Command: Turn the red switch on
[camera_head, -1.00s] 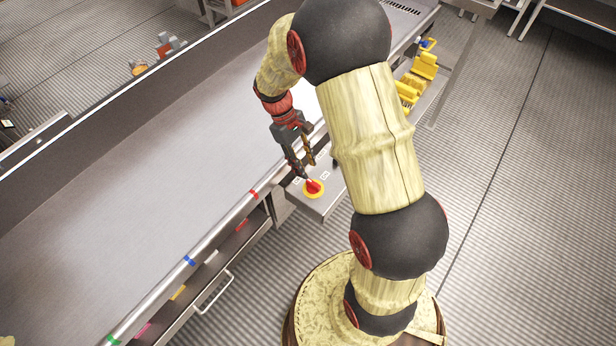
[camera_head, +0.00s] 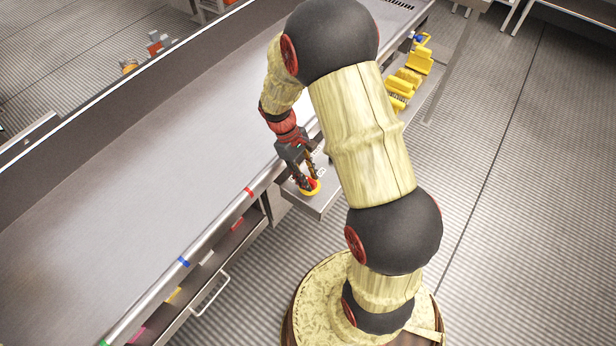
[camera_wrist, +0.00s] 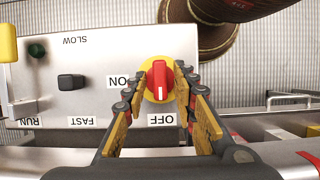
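The red switch (camera_wrist: 158,78) is a knob on a round yellow plate, set on a grey control panel (camera_wrist: 60,105). Its white mark points toward the OFF label (camera_wrist: 161,119); the ON label (camera_wrist: 118,82) is at its left in the wrist view. My gripper (camera_wrist: 158,72) is open, with one fingertip on each side of the knob. A small gap seems to show on both sides, but I cannot tell whether either finger touches. In the head view my gripper (camera_head: 308,181) reaches down over the switch's yellow plate (camera_head: 308,193), partly hiding the knob.
A yellow part (camera_wrist: 7,42) is at the left edge. The long grey conveyor (camera_head: 150,170) runs beside the panel. Yellow pieces (camera_head: 405,82) lie farther back.

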